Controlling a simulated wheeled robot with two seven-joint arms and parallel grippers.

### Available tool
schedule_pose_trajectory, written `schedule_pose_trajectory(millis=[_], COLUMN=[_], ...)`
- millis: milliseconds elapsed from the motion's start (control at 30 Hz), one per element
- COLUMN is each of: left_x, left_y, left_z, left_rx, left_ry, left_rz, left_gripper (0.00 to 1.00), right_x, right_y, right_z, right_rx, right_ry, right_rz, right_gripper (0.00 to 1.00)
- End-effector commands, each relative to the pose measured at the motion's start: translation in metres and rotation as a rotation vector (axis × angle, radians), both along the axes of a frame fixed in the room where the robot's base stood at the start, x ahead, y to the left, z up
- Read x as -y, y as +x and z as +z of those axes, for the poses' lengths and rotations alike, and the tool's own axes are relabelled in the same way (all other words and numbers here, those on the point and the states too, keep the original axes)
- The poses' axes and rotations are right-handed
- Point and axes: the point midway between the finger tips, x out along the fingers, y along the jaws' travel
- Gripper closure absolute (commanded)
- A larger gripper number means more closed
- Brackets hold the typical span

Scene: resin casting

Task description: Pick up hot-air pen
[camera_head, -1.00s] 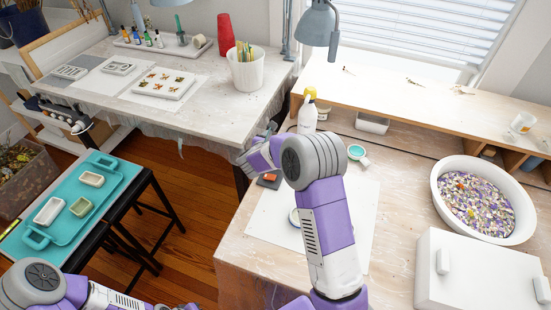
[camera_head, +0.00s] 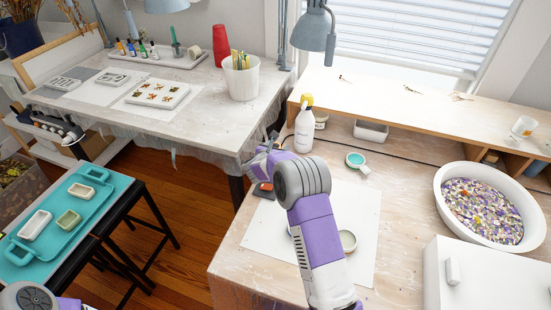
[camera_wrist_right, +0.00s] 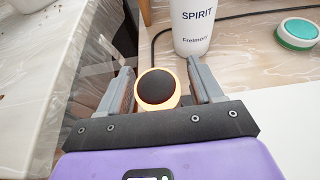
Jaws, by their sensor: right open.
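The hot-air pen (camera_wrist_right: 155,88) shows end-on in the right wrist view as a round black cap with a bright orange ring. It lies between the two grey fingers of my right gripper (camera_wrist_right: 160,70), which are open, with a small gap on each side. Its lower part is hidden. In the head view my right gripper (camera_head: 272,141) is at the table's left edge, partly hidden behind my wrist, and the pen is hard to make out there. My left gripper is out of view; only part of my left arm shows at bottom left.
A white spirit bottle (camera_head: 304,132) with a yellow cap stands just beyond the gripper. A dark cable runs behind it. A teal-topped jar (camera_head: 355,160), white paper (camera_head: 362,210) and a bowl of chips (camera_head: 440,205) are to the right. A small orange-and-dark object (camera_head: 264,189) lies below the gripper.

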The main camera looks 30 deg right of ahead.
Motion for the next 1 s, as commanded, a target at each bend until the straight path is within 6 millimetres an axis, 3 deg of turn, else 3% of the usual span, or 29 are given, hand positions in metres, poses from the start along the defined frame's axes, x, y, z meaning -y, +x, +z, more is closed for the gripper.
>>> schedule_pose_trajectory(millis=[267,667,867,1000], left_x=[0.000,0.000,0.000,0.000], left_y=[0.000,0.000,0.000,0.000], left_z=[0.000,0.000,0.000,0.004], left_rx=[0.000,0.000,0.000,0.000], left_ry=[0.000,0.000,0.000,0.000], left_rz=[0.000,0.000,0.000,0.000], left_gripper=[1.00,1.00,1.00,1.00], right_x=[0.002,0.002,0.002,0.002], right_y=[0.002,0.002,0.002,0.002], right_z=[-0.001,0.000,0.000,0.014], right_rx=[-0.001,0.001,0.001,0.004], right_ry=[0.000,-0.001,0.000,0.001], right_rz=[0.000,0.000,0.000,-0.002], right_gripper=[0.36,0.95,0.96,0.96])
